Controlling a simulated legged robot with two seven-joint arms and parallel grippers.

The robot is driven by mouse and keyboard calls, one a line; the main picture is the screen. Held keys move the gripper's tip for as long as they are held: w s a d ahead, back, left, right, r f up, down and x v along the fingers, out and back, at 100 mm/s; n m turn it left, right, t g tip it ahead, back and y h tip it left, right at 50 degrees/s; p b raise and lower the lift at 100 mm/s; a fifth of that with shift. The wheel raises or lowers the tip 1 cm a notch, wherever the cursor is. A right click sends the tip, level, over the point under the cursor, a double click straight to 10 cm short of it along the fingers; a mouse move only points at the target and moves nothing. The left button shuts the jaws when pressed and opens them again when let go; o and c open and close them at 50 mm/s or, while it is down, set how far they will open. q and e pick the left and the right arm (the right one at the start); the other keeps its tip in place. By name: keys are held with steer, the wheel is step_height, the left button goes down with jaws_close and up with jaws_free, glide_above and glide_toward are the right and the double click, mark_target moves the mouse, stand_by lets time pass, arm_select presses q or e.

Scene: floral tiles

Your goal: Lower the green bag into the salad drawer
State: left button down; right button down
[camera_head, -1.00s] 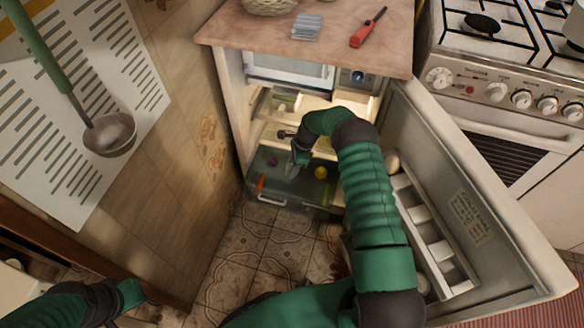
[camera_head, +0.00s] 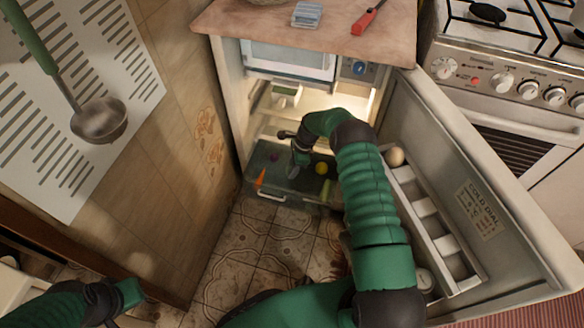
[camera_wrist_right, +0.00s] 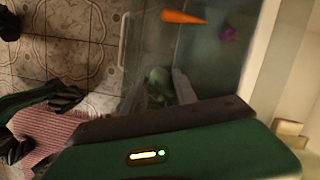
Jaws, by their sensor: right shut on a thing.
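The salad drawer (camera_head: 300,199) is a see-through bin, pulled out at the bottom of the open fridge. My right gripper (camera_head: 298,165) points down into the drawer's opening. In the right wrist view, its two fingers (camera_wrist_right: 158,88) are on either side of the green bag (camera_wrist_right: 157,80), shut on it. The bag is a small, dim, pale green shape there, and in the head view I cannot make it out. Whether it touches the drawer floor I cannot tell. My left arm shows at the bottom left of the head view; its gripper is not clearly visible.
A carrot (camera_head: 260,177), a purple item (camera_head: 275,158), a yellow round item (camera_head: 321,168) and a green item (camera_head: 326,187) lie in the drawer. The fridge door (camera_head: 470,190) stands open on the right; a tiled wall is on the left. Shelves are above the drawer.

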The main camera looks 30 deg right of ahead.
steer(key=shift+f+b, duration=3.9)
steer(key=shift+f, duration=1.15)
steer(key=shift+f+b, duration=2.1)
steer(key=shift+f, duration=0.4)
steer(key=c, duration=0.9)
jaws_free()
steer(key=p+v, duration=0.9)
steer(key=v, duration=0.7)
steer(key=shift+s+r+p, duration=0.1)
steer(key=shift+r+p, duration=0.3)
